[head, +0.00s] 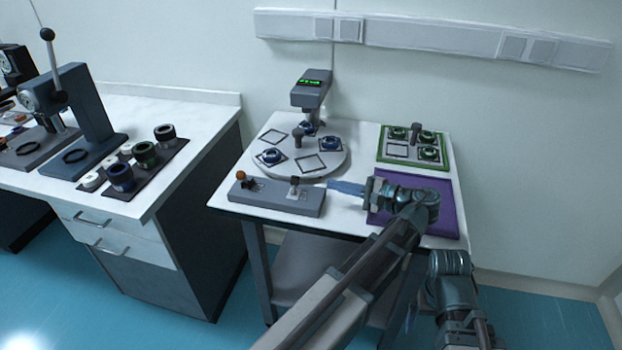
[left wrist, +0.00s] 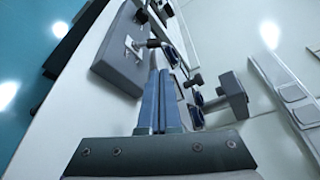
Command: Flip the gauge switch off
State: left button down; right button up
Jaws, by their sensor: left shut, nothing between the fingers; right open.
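A grey switch box (head: 268,197) lies along the front left edge of the small table. It bears an orange-knobbed lever (head: 240,175) at its left end and a pale switch with a dark cap (head: 294,183) near its right end. The box (left wrist: 118,72) and the nearer switch (left wrist: 133,46) also show in the left wrist view. The gauge (head: 311,90) behind has a lit green display. My left gripper (head: 332,186) is shut and empty, its blue fingers just right of the box and apart from the switch. My right gripper (head: 410,315) is low at the front, partly hidden, and open.
A round turntable (head: 338,167) with blue-ringed parts stands behind the box. A purple mat (head: 447,210) lies under my left wrist, with a green-edged tray (head: 383,150) behind it. A white bench (head: 205,120) with a press stands to the left, across a gap.

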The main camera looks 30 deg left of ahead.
aim_at(306, 189)
pick_arm(q)
jog(key=a, duration=0.3)
jog(key=a+f+b, duration=0.1)
jog(key=a, duration=0.5)
jog(key=shift+w+a+f, duration=0.25)
jog(key=shift+a+f, duration=0.05)
jog(key=shift+s+r+n+t+y+b, duration=0.2)
jog(key=shift+n+t+y+b, duration=0.1)
jog(key=shift+n+b, duration=0.35)
jog(key=shift+s+d+n+y+b, duration=0.1)
jog(key=shift+s+n+y+b, duration=0.25)
jog(key=shift+n, duration=0.5)
jog(key=n+b, duration=0.1)
jog(key=s+n+y+b, duration=0.1)
jog(key=n, duration=0.1)
jog(key=n+b, duration=0.1)
jog(key=n, duration=0.1)
jog(key=shift+s+d+r+y, duration=0.2)
jog(key=shift+s+r+y, duration=0.1)
jog(key=shift+y, duration=0.05)
jog(key=shift+w+r, duration=0.1)
jog(key=shift+r, duration=0.1)
jog(key=shift+f, duration=0.1)
